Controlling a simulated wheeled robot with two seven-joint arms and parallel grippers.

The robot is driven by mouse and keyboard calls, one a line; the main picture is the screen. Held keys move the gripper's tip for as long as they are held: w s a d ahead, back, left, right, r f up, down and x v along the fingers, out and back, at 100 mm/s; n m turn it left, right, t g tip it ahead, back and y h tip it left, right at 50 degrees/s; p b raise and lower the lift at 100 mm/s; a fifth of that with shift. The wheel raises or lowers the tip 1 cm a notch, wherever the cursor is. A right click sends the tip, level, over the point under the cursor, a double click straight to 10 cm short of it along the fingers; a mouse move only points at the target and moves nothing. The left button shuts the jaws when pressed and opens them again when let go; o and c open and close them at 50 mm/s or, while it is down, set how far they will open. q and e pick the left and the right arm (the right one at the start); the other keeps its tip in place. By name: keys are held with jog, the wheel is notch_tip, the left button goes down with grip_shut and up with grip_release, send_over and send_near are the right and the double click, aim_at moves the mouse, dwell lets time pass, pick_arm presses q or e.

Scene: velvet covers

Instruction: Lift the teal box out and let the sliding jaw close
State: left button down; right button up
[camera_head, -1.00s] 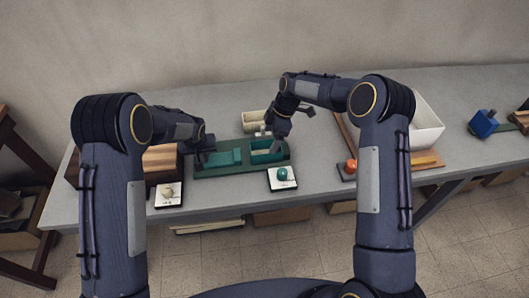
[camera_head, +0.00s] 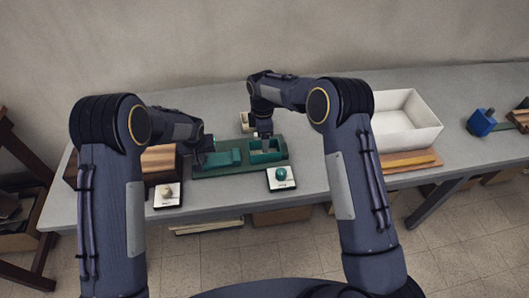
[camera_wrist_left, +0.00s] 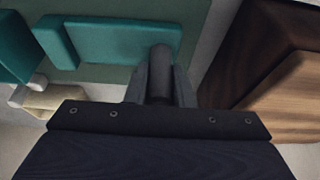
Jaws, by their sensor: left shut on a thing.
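The teal box (camera_head: 277,157), open at the top, sits at the right end of a green base (camera_head: 215,173). The teal sliding jaw (camera_head: 228,157) lies on the base to its left; it also shows in the left wrist view (camera_wrist_left: 120,42), with part of the teal box (camera_wrist_left: 12,52) at the left. My left gripper (camera_head: 202,160) is at the jaw's left end, its fingers (camera_wrist_left: 160,85) shut around a dark round post, seemingly the jaw's handle. My right gripper (camera_head: 266,143) points down at the teal box; its fingertips are too small to judge.
A white card with a teal ball (camera_head: 281,174) and a card with a pale ball (camera_head: 168,193) lie in front. A striped wooden block (camera_head: 160,158) is at the left. A white bin (camera_head: 410,122) stands to the right. A cream object (camera_head: 246,122) is behind, partly hidden.

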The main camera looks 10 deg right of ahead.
jog(key=f, duration=0.7)
jog(key=shift+s+d+f, duration=0.15)
jog(key=shift+d+f, duration=0.05)
jog(key=shift+c, duration=0.3)
jog(key=c, duration=0.7)
